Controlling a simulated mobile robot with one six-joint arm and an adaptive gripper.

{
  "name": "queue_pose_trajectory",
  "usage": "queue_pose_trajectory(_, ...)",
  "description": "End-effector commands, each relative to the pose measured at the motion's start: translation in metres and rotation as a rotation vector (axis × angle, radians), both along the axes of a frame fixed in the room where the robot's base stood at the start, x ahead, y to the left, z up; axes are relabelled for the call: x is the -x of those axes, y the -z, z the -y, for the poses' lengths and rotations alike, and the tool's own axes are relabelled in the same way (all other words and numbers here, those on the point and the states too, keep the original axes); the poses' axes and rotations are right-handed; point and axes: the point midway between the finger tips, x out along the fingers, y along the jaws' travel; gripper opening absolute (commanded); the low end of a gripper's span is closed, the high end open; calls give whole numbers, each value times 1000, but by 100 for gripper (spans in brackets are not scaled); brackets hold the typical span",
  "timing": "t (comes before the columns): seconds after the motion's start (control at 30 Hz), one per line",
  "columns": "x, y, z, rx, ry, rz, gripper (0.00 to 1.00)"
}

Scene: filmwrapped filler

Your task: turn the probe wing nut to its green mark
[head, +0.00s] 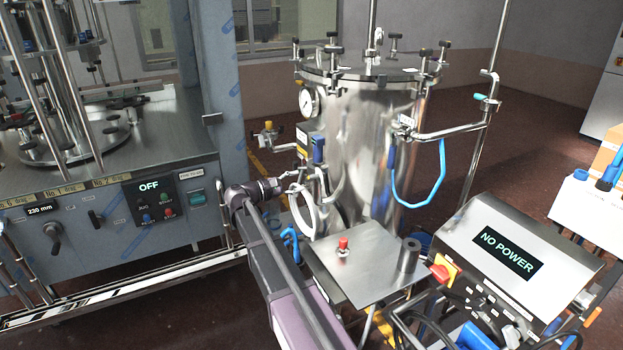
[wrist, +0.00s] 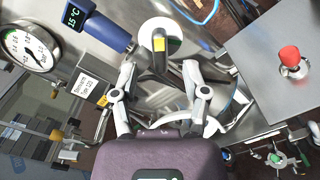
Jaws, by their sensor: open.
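My gripper (wrist: 159,72) is open and empty, its two fingers spread apart in the wrist view. Between and just beyond the fingertips is a dark bar with a yellow patch (wrist: 159,46), in front of a pale round disc. It may be the probe wing nut, but I cannot tell for sure. The blue probe (wrist: 105,30) with a 15 °C display is up and left of it. I cannot make out a green mark by the bar. In the head view my gripper (head: 294,187) is at the left side of the steel tank (head: 350,140), below the blue probe (head: 318,150).
A round gauge (wrist: 30,47) and a white label (wrist: 87,87) are left of my gripper. A "NO POWER" console (head: 515,245) stands right. A grey machine (head: 150,190) stands left.

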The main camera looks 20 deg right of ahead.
Motion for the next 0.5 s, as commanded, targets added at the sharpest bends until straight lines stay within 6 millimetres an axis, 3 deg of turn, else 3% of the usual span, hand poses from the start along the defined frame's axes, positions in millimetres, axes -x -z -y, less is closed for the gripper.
queue_pose_trajectory(0.3,-1,0,42,0,1,0,59)
queue_pose_trajectory(0.5,-2,0,53,0,1,0,59)
